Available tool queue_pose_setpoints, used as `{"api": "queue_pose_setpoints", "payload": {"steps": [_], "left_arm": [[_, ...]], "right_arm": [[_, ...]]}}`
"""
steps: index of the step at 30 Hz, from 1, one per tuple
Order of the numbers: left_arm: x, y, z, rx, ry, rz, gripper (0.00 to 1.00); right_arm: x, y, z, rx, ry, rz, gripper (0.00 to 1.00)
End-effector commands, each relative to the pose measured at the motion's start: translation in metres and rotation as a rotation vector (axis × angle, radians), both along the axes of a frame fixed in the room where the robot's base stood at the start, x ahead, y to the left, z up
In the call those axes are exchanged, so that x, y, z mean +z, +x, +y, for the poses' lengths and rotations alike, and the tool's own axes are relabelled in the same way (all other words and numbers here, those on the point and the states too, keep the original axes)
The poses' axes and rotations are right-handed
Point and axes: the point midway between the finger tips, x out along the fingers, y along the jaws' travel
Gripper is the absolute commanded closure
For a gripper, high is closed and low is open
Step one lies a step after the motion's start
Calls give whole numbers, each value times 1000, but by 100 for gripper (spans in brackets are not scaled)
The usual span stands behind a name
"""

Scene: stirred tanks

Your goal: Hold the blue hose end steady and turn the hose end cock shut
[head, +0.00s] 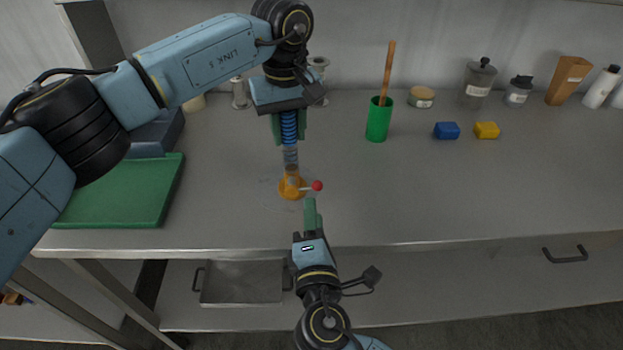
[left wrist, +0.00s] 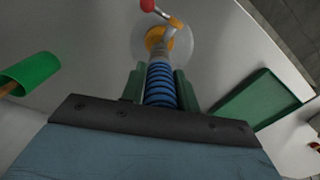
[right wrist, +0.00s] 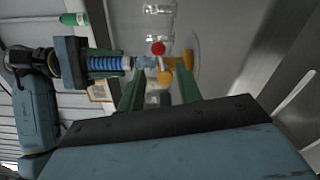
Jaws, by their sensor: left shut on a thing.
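The blue ribbed hose end (head: 289,125) is between the green fingers of my left gripper (head: 289,132), which is shut on it; it also shows in the left wrist view (left wrist: 160,84). A greyish fitting (head: 291,158) joins the hose to the orange hose end cock (head: 290,187). The cock's lever ends in a red ball (head: 317,186) and points right, across the hose line, in the head view. My right gripper (head: 310,205) is just in front of the cock. In the right wrist view its fingers (right wrist: 158,75) stand apart, with the red ball (right wrist: 158,47) beyond their tips.
A pale round patch surrounds the cock on the grey bench. A green tray (head: 120,195) lies left. A green cup (head: 379,120) with a wooden handle, a blue block (head: 447,131) and a yellow block (head: 487,130) stand right. Jars line the back. The right front is clear.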

Motion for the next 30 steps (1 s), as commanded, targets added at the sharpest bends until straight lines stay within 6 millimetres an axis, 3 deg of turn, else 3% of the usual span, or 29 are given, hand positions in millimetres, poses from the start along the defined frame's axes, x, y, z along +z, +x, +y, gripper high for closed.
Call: {"api": "queue_pose_setpoints", "payload": {"steps": [9,15,27,30], "left_arm": [[0,0,0,0,0,0,95],[0,0,0,0,0,0,95],[0,0,0,0,0,0,95],[0,0,0,0,0,0,95]], "right_arm": [[2,65,1,0,1,-2,65],[1,90,1,1,2,-1,65],[1,98,1,2,3,1,65],[1,98,1,2,3,1,77]]}}
